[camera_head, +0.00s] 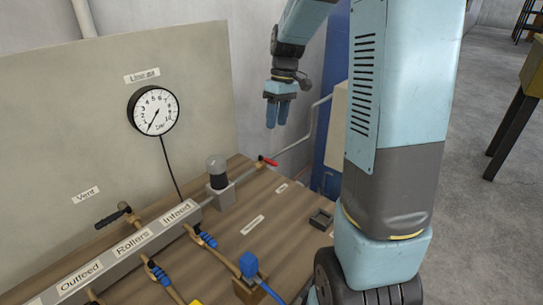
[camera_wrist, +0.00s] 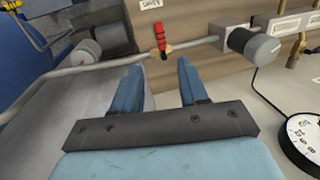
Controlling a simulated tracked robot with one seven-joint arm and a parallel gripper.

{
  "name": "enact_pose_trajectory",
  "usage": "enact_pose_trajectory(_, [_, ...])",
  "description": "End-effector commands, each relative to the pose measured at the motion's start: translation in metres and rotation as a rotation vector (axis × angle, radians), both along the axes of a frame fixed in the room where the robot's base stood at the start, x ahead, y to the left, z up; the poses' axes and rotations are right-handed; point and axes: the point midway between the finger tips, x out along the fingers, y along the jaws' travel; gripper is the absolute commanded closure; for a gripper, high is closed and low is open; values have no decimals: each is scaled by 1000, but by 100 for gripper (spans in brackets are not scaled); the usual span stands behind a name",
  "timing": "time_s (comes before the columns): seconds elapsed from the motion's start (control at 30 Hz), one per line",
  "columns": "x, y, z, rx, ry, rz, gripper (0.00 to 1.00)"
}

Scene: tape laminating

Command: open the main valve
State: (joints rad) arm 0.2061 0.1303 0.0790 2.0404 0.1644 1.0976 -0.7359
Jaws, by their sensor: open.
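The main valve has a red lever handle (camera_head: 268,161) on the grey air pipe at the board's back right edge. In the wrist view the red handle (camera_wrist: 160,36) lies crosswise to the pipe, beside a label that seems to read "Main". My gripper (camera_head: 279,108) hangs above and beyond the valve in the head view, fingers pointing down. In the wrist view my gripper (camera_wrist: 158,66) is open and empty, and the valve shows beyond the fingertips, between them and apart from them. The "Line air" gauge (camera_head: 153,110) has its needle pointing down-left, near the low end.
The manifold (camera_head: 120,257) carries Outfeed, Rollers and Infeed labels, with blue-handled fittings. A dark vent handle (camera_head: 113,215) is at the left. The upright panel (camera_head: 60,100) stands behind.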

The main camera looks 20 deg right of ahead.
Motion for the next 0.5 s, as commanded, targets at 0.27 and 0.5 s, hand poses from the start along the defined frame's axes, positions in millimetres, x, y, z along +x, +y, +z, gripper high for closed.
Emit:
enact_pose_trajectory(0.27, [-5,9,-47,1,3,1,57])
enact_pose_trajectory(0.5, [-10,16,-87,0,4,1,57])
